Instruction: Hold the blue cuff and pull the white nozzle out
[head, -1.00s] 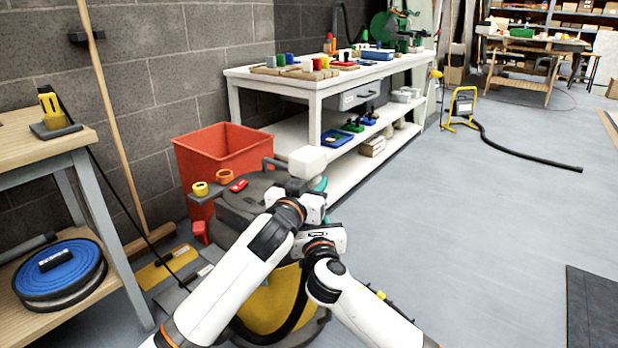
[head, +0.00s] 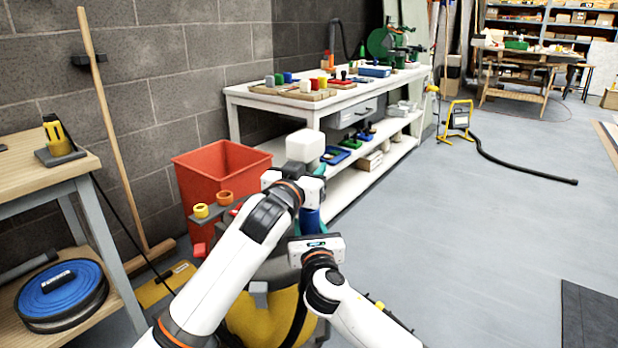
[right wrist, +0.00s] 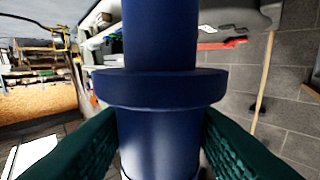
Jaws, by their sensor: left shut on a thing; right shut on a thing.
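The white nozzle (head: 305,146) shows a rounded, block-like end at the top of my left gripper (head: 316,172), which is shut on it. Below, the blue cuff (head: 311,218) stands roughly upright between my two grippers. In the right wrist view the dark blue cuff (right wrist: 160,88) has a wide collar, and my right gripper (right wrist: 160,140) is shut on it with a dark green pad on each side. A thin pale edge shows at the bottom of that view. My left wrist hides the joint, so I cannot tell whether nozzle and cuff still touch.
The yellow and grey machine (head: 262,318) is below my arms. A red bin (head: 222,165) and small rings (head: 225,197) are behind it at left. A white bench (head: 268,97) with blocks stands behind. The floor at right is mostly clear.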

